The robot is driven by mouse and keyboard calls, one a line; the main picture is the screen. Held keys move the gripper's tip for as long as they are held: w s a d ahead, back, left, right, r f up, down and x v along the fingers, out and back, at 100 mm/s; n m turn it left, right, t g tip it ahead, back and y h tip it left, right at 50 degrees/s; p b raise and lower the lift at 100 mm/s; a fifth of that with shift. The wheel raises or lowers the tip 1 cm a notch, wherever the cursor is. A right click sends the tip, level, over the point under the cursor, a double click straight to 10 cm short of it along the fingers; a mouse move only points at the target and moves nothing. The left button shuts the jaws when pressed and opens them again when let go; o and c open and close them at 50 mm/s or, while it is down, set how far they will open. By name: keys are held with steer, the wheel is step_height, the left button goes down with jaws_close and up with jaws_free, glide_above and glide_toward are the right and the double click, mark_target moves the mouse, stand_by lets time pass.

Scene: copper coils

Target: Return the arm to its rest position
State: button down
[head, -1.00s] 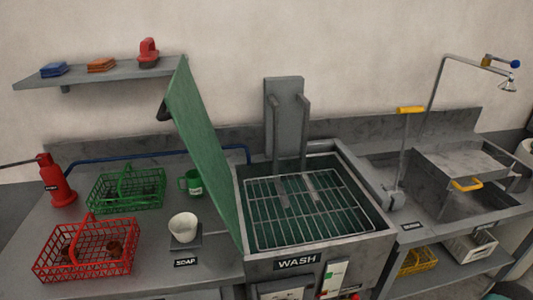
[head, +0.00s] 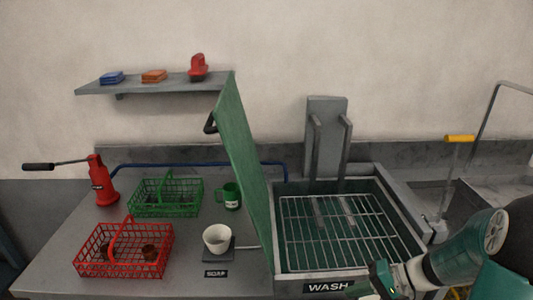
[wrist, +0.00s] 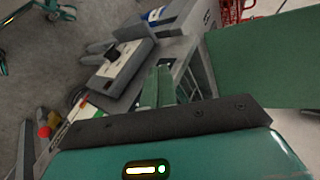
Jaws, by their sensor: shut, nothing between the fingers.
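My arm (head: 455,262), teal, white and black, shows at the lower right of the head view, in front of the wash basin's right front corner. My gripper is in the wrist view (wrist: 160,88), where its green fingers look closed together with nothing held. The wash basin (head: 340,275) stands open, with a wire rack (head: 345,230) inside and its green lid (head: 245,150) raised at the left. The gripper is apart from the baskets and the cup.
A red basket (head: 125,255), a green basket (head: 165,197), a green mug (head: 231,196) and a white cup (head: 216,238) stand on the left counter. A red pump (head: 100,180) is at its left end. A shelf (head: 150,84) hangs above. Open floor shows in the wrist view (wrist: 35,80).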

steer(key=s+a+r+n+t+h, duration=0.1)
steer(key=s+a+r+n+h, duration=0.1)
steer(key=s+r+h, duration=0.3)
steer(key=s+a+r+n+t+h, duration=0.1)
steer(key=s+a+r+h, duration=0.4)
steer(key=r, duration=0.8)
steer(key=s+t, duration=0.1)
steer(key=s, duration=0.2)
steer(key=shift+r+n+h, duration=0.2)
steer(key=shift+n+h, duration=0.1)
steer(key=shift+n, duration=0.1)
steer(key=shift+a, duration=0.1)
stand_by(0.3)
